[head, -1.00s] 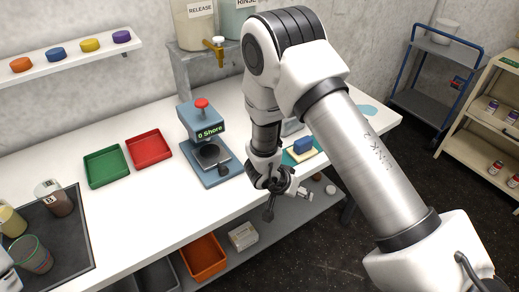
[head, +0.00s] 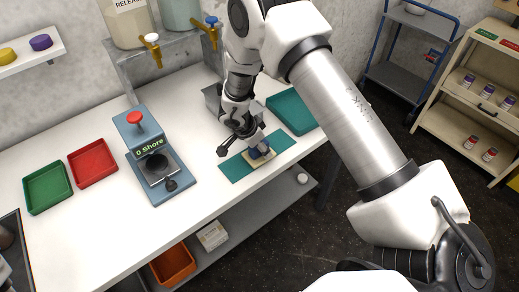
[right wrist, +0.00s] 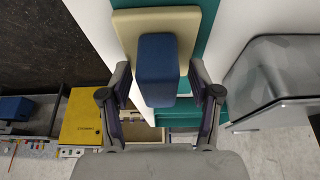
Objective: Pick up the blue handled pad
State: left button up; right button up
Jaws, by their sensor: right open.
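The blue handled pad (head: 262,153) lies on a teal mat (head: 236,168) near the bench's front edge. It has a cream base and a blue block handle. In the right wrist view the blue handle (right wrist: 157,68) stands between my two fingers, and the cream base (right wrist: 192,20) shows beyond it. My right gripper (head: 246,147) is open at the pad, with its fingers on either side of the handle (right wrist: 160,82). I see gaps between the fingers and the handle. Part of the pad is hidden by the gripper in the head view. My left gripper is not visible.
A blue-grey tester (head: 155,160) stands left of the mat, with red (head: 92,163) and green (head: 47,187) trays beyond it. The bench's front edge is close.

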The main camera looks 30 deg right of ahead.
jog(key=shift+w+f, duration=0.1)
jog(key=shift+w, duration=0.1)
jog(key=shift+a, duration=0.15)
jog(key=shift+c, duration=0.3)
jog(key=shift+s+r, duration=0.25)
jog(key=shift+s, duration=0.1)
grip_shut()
jog(key=shift+w, duration=0.15)
